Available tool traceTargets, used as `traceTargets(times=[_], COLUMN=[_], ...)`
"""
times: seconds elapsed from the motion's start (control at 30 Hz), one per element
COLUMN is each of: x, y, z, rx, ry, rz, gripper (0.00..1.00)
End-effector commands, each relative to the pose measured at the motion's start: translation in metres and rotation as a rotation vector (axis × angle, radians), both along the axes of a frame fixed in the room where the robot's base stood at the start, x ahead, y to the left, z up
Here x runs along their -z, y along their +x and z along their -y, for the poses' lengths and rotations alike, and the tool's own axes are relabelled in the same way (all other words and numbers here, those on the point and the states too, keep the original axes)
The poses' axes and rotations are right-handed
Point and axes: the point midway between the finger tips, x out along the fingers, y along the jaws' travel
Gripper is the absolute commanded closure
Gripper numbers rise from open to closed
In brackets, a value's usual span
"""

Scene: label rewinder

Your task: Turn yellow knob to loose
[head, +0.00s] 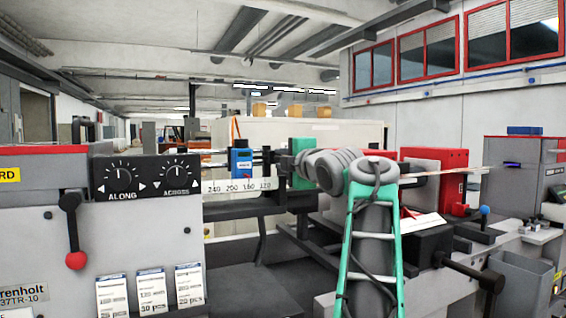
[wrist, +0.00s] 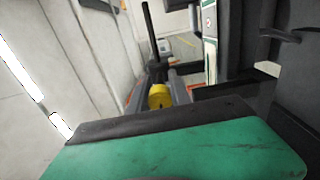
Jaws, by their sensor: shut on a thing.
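The yellow knob (wrist: 160,96) shows small in the middle of the wrist view, just past the dark edge of my green gripper housing. My gripper (wrist: 163,92) is shut on the knob; its fingers are mostly hidden behind the housing. In the head view my gripper (head: 284,167) is at the end of my arm, beside the white number scale (head: 226,185) at the middle of the machine. The knob cannot be made out there, hidden by my gripper and the machine parts. Its loose or tight setting cannot be read.
A blue block (head: 241,161) stands above the scale, left of my gripper. A black panel with ALONG and ACROSS dials (head: 147,177) and a red-ended lever (head: 75,260) are at left. A red box (head: 437,172) is behind my arm at right.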

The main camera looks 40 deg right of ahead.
Motion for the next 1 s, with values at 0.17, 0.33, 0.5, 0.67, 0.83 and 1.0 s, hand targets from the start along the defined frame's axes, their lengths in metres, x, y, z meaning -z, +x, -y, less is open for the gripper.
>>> traceTargets(times=[0.17,0.33,0.5,0.67,0.83,1.0], x=[0.0002,0.0002,0.0002,0.0004,0.0012,-0.0006], y=[0.0001,0.0001,0.0001,0.0001,0.0004,0.0004], z=[0.0000,-0.0001,-0.0001,0.0000,0.0002,0.0002], rx=[0.000,0.000,0.000,0.000,-0.001,-0.001], ry=[-0.003,-0.002,-0.002,-0.001,0.001,0.033], rz=[-0.002,-0.001,-0.001,-0.001,-0.002,0.007], gripper=[1.00,0.75,0.61,0.54,0.54,0.54])
